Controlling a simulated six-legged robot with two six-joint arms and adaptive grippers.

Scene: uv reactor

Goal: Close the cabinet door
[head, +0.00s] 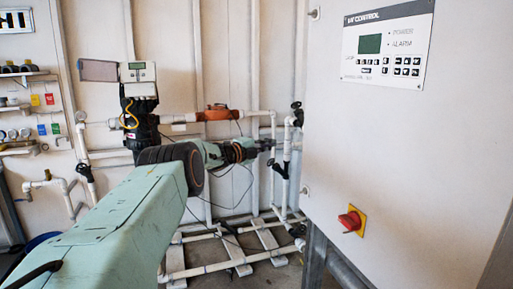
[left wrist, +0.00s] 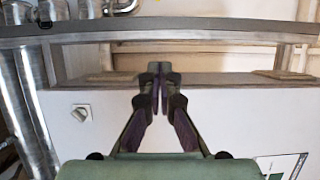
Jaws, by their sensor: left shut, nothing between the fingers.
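The cabinet door (head: 430,150) is a large pale grey panel filling the right of the head view. It carries a UV control panel (head: 388,45) and a red rotary switch on a yellow plate (head: 351,220). My left gripper (head: 270,144) is just left of the door's left edge in the head view. In the left wrist view its fingers (left wrist: 158,75) are shut together and empty, over a pale panel (left wrist: 235,120) with a small grey knob (left wrist: 82,113). I cannot tell whether the fingers touch it. My right gripper is not in view.
White pipes (head: 285,160) with dark valves and an orange fitting (head: 218,112) stand behind my left gripper, against the wall. Grey metal legs (head: 315,255) support the cabinet.

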